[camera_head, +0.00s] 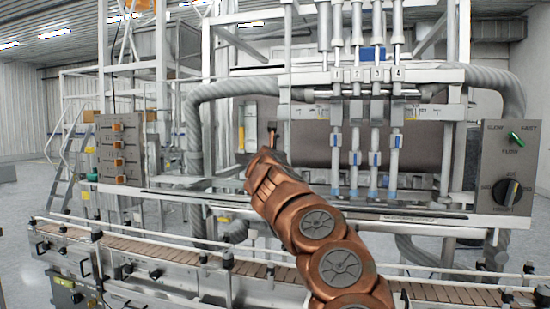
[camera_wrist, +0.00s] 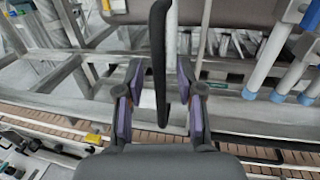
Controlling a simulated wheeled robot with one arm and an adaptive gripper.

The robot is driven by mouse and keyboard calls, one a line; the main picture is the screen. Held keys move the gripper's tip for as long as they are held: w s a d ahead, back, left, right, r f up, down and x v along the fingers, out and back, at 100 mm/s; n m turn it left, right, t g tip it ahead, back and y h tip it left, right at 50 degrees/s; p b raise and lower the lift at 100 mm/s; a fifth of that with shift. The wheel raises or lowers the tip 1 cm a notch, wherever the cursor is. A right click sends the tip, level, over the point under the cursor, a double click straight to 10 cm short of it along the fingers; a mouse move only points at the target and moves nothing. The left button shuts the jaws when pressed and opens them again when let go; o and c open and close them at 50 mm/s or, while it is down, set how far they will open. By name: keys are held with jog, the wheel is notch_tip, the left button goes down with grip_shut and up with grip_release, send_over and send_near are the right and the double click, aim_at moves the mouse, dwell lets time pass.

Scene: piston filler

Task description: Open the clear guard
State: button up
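A black bar handle (camera_wrist: 158,60) stands upright in the middle of the wrist view, beside a pale vertical strip. My gripper (camera_wrist: 160,78) is open, with one purple-padded finger on each side of the handle's lower part. Gaps show between the pads and the handle, so the fingers do not look closed on it. In the head view my gripper (camera_head: 258,152) is at the end of my copper arm, in front of the machine's left-centre. The clear guard's panel is hard to make out against the machine, and my arm hides part of that area.
A slatted conveyor (camera_head: 170,250) with rails runs along the front. A control box (camera_head: 121,148) with orange switches stands left, and a panel (camera_head: 508,168) with a dial stands right. Numbered filling cylinders (camera_head: 376,75) and blue-tipped nozzles (camera_head: 373,160) are right of my gripper.

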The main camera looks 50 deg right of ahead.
jog(key=v, duration=1.2)
dwell(0.3)
dwell(0.5)
